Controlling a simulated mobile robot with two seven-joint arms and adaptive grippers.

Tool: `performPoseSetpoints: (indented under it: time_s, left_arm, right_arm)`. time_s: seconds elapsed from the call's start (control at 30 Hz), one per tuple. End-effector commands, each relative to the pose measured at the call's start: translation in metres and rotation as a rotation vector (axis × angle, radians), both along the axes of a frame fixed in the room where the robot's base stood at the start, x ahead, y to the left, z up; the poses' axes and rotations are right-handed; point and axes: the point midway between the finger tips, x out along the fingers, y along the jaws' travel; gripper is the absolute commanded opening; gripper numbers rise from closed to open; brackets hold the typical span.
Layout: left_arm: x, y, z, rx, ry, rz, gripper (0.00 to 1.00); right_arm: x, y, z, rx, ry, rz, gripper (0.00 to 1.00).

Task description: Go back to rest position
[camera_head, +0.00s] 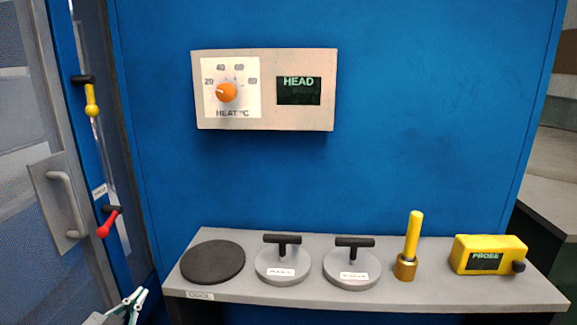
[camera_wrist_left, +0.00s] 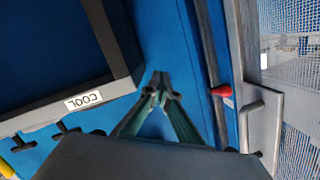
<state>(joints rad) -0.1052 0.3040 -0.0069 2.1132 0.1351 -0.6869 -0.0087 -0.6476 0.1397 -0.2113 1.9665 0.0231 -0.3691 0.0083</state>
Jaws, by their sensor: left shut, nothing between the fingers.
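My left gripper (camera_head: 131,299) shows at the bottom left of the head view, left of the shelf's front corner. It is shut and empty, with pale green fingers. In the left wrist view its fingertips (camera_wrist_left: 160,91) meet in front of the blue panel, apart from the shelf (camera_wrist_left: 118,88). My right gripper is in neither view.
The grey shelf (camera_head: 330,297) carries a dark round pad (camera_head: 212,262), two handled discs (camera_head: 282,268) (camera_head: 352,271), a yellow-handled tool (camera_head: 411,240) and a yellow probe box (camera_head: 488,254).

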Motion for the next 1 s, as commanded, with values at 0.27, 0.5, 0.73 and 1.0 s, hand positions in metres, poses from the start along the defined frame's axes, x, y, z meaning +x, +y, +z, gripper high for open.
performPoseSetpoints:
  time_s: [0.27, 0.5, 0.73, 1.0]
  left_arm:
    - [-0.127, -0.011, -0.102, 0.197, 0.414, 0.085, 0.00]
    - [-0.198, -0.005, -0.128, 0.297, 0.610, 0.132, 0.00]
    - [-0.254, 0.003, -0.138, 0.369, 0.755, 0.167, 0.00]
    - [-0.261, -0.016, -0.161, 0.323, 0.762, 0.127, 0.00]
  right_arm:
    - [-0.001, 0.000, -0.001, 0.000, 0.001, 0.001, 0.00]
    - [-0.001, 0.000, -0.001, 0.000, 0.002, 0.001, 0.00]
    - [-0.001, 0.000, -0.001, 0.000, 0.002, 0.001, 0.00]
    - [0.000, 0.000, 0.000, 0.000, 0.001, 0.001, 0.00]
